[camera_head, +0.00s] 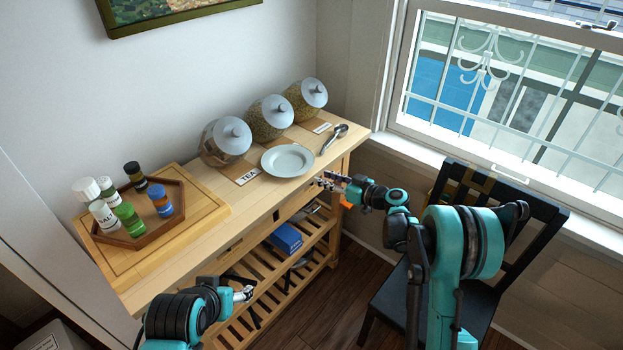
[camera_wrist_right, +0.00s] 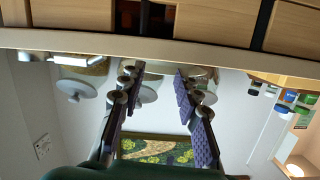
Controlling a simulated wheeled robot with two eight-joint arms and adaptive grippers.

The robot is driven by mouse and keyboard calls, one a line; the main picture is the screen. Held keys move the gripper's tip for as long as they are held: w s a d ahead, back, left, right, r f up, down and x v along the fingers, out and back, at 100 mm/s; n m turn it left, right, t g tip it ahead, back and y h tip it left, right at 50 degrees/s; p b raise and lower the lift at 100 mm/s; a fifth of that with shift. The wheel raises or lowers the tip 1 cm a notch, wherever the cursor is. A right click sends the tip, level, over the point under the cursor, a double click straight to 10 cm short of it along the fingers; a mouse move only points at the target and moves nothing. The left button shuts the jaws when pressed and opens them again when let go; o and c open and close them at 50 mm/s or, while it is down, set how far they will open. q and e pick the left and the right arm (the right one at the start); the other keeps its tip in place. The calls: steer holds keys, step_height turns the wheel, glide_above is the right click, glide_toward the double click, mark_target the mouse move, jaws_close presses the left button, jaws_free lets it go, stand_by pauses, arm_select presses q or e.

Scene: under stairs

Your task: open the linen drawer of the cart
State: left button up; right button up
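The wooden cart (camera_head: 205,240) stands against the wall, with drawer fronts under its top. In the right wrist view, which is upside down, pale drawer fronts (camera_wrist_right: 215,22) with dark gaps run along the top edge. They look closed; no label marks out the linen drawer. My right gripper (camera_head: 330,183) is at the cart's front edge near its right end. In the wrist view its two padded fingers (camera_wrist_right: 157,80) are apart with nothing between them, pointing toward the drawer fronts; contact cannot be told. My left gripper (camera_head: 243,294) is in front of the cart's left part, its fingers too small to judge.
On the cart top are a tray (camera_head: 178,212) of spice bottles on a board, a plate (camera_head: 287,161), several glass jars (camera_head: 226,141) and a spoon (camera_head: 333,139). A blue box (camera_head: 286,238) lies on a slatted shelf. A dark chair (camera_head: 393,305) stands close on the right.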

steer(key=w+d+f+n+t+y, duration=0.1)
steer(key=w+f+t+y, duration=0.15)
steer(key=f, duration=0.35)
steer(key=shift+g+h, duration=0.35)
steer(key=shift+g, duration=0.1)
steer(key=b+x, duration=0.2)
steer(key=x, duration=0.6)
steer(key=shift+w+f+b, duration=0.15)
steer(key=shift+w+b, duration=0.1)
steer(key=shift+b, duration=0.1)
steer(key=shift+d, duration=0.1)
jaws_close()
